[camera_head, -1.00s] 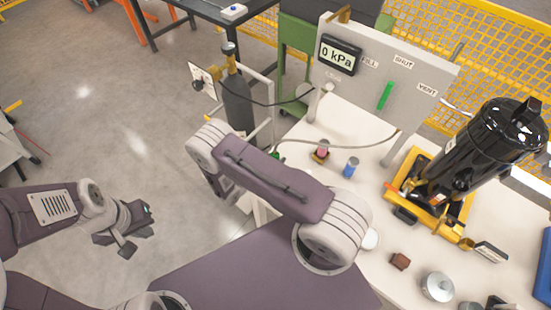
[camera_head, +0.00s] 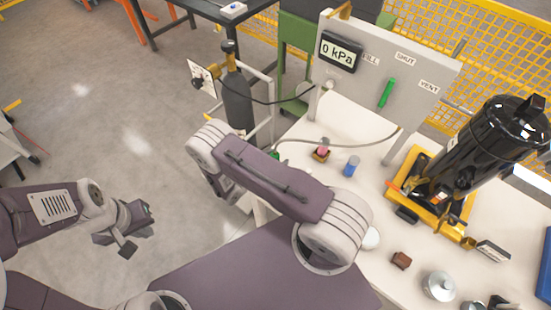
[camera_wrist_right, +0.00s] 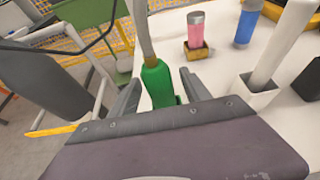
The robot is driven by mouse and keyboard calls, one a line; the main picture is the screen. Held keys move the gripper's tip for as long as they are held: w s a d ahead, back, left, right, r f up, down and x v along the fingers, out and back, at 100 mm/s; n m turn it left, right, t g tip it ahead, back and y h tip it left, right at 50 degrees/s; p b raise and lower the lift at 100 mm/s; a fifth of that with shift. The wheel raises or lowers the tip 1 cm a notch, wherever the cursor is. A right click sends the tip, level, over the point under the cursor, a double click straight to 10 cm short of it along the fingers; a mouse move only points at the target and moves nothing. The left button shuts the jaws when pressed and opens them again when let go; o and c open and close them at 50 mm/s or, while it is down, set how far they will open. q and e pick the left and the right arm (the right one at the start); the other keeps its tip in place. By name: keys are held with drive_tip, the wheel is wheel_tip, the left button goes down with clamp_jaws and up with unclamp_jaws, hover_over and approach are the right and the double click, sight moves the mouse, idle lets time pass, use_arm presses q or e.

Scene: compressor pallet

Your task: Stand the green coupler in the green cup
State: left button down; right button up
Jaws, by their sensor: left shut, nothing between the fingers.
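The green coupler (camera_wrist_right: 158,84) hangs on the end of a grey hose in the right wrist view. My right gripper (camera_wrist_right: 158,95) is open, with one finger on each side of the coupler and gaps showing beside it. The coupler's lower end is hidden behind the gripper body. In the head view only a sliver of green coupler (camera_head: 275,155) shows past my right forearm, and the right fingers are hidden. My left gripper (camera_head: 137,230) is shut and empty over the floor at the left. I cannot make out a green cup in either view.
A pink coupler (camera_wrist_right: 196,35) stands in a small holder on the white table (camera_head: 320,128). A blue cylinder (camera_head: 351,166) stands beside it. The gauge panel (camera_head: 375,80), the black compressor tank (camera_head: 485,150) and a grey gas bottle (camera_head: 237,100) surround the area.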

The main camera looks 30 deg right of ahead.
drive_tip(key=shift+a, duration=0.15)
drive_tip(key=b+v, duration=0.1)
drive_tip(key=v, duration=0.8)
idle(0.4)
